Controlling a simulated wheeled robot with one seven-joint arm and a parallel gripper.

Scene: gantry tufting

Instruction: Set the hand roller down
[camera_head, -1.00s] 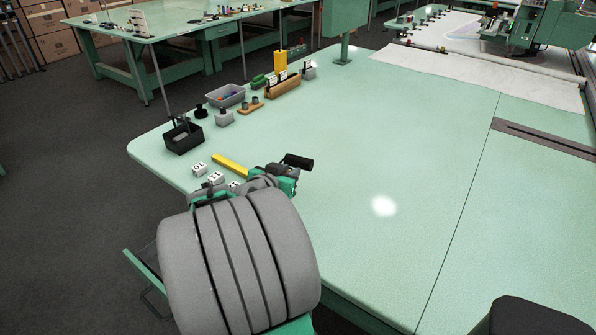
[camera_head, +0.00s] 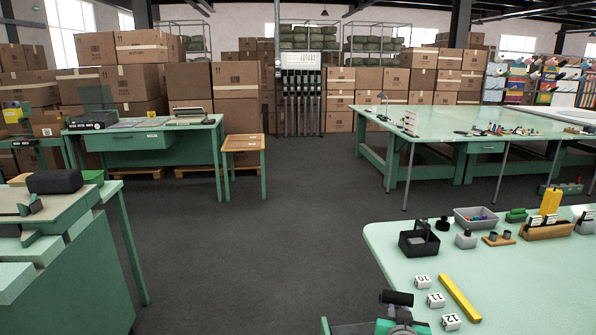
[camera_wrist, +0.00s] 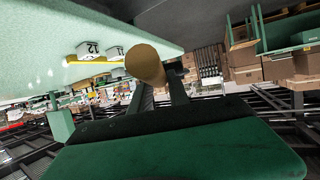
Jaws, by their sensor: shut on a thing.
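My gripper (camera_head: 402,327) is at the bottom of the head view, beside the near left corner of the pale green table (camera_head: 500,285). The hand roller (camera_head: 397,298) shows there as a short black cylinder held at the gripper. In the wrist view a tan round end, apparently the roller's handle (camera_wrist: 146,63), sticks out between the fingers of my gripper (camera_wrist: 159,88). The gripper is shut on it. Whether the roller touches the table cannot be told; its lower part is hidden.
White number blocks (camera_head: 436,300) and a yellow bar (camera_head: 460,298) lie near the table's left edge. Behind them stand a black box (camera_head: 419,249), a grey bin (camera_head: 476,226) and a wooden holder (camera_head: 547,231). Open floor (camera_head: 270,250) lies left; a green bench (camera_head: 65,275) stands far left.

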